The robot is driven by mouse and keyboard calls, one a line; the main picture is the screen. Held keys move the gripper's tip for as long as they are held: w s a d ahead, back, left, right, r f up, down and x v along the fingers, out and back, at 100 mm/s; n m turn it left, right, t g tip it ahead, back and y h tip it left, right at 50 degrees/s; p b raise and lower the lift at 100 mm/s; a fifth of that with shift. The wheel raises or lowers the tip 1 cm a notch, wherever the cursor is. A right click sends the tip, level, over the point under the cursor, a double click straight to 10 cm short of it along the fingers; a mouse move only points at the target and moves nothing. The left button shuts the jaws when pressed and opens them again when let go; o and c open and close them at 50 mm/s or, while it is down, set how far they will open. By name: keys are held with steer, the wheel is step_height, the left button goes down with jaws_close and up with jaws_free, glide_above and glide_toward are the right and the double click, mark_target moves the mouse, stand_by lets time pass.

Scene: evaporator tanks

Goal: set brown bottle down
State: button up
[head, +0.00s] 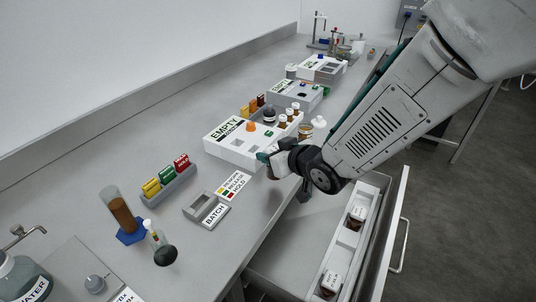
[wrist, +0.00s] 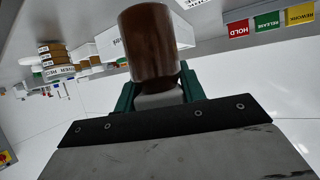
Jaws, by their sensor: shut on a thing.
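A brown bottle (wrist: 150,45) fills the upper middle of the wrist view, its pale neck end between the green fingers. My gripper (wrist: 156,95) is shut on that end, and the brown body sticks out beyond the fingertips. In the head view my gripper (head: 268,160) is at the front right corner of the white box marked EMPTY (head: 222,150), near the bench edge. I cannot make out the held bottle there. Other brown bottles with white labels stand in a white tray (head: 343,250) in the open drawer, one far (head: 357,215) and one near (head: 331,283).
The grey bench (head: 120,165) carries a BATCH holder (head: 208,211), a rack with yellow, green and red blocks (head: 168,184), and a brown-filled cylinder (head: 122,213) on a blue base. Small bottles (head: 290,115) stand behind the EMPTY box. The drawer handle (head: 402,245) juts out at right.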

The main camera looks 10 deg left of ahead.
steer(key=shift+w+a+f, duration=0.15)
steer(key=shift+w+a, duration=0.1)
steer(key=shift+w, duration=0.1)
steer(key=shift+f, duration=1.6)
steer(key=shift+f, duration=0.1)
steer(key=o, duration=1.1)
steer(key=shift+f, duration=0.1)
